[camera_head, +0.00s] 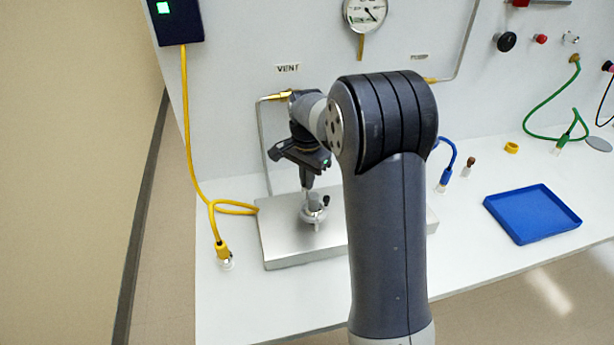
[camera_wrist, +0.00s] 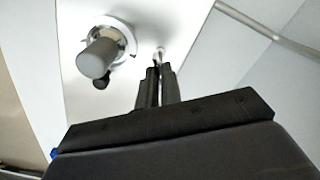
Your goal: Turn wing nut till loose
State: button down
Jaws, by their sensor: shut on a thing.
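My gripper (camera_head: 307,187) points down over the steel base plate (camera_head: 283,240) on the white bench. In the wrist view its two dark fingers (camera_wrist: 158,72) are close together and shut on a small metal part, which I take to be the wing nut (camera_wrist: 160,52). The fingers hide most of it, so its wings and any gap to the plate cannot be made out. Close to the fingers stands a round metal fitting (camera_head: 314,214) with a dark knob (camera_head: 326,200). In the wrist view this fitting shows as a grey cylinder (camera_wrist: 96,58) on a ring.
A yellow cable (camera_head: 187,120) hangs left of the plate. A blue tray (camera_head: 532,214) lies empty at right. A blue cable (camera_head: 445,178), a small brown-topped item (camera_head: 468,167) and a yellow ring (camera_head: 511,147) are behind it. The panel's gauge (camera_head: 365,12) is above.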

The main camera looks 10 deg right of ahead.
jog(key=n+p, duration=0.1)
jog(key=n, duration=1.3)
jog(key=shift+n, duration=0.4)
jog(key=n, duration=0.3)
jog(key=shift+n+p, duration=0.3)
jog(key=n, duration=0.3)
jog(key=shift+n, duration=0.3)
jog(key=n, duration=0.6)
jog(key=shift+n, duration=0.4)
jog(key=c, duration=1.6)
grip_release()
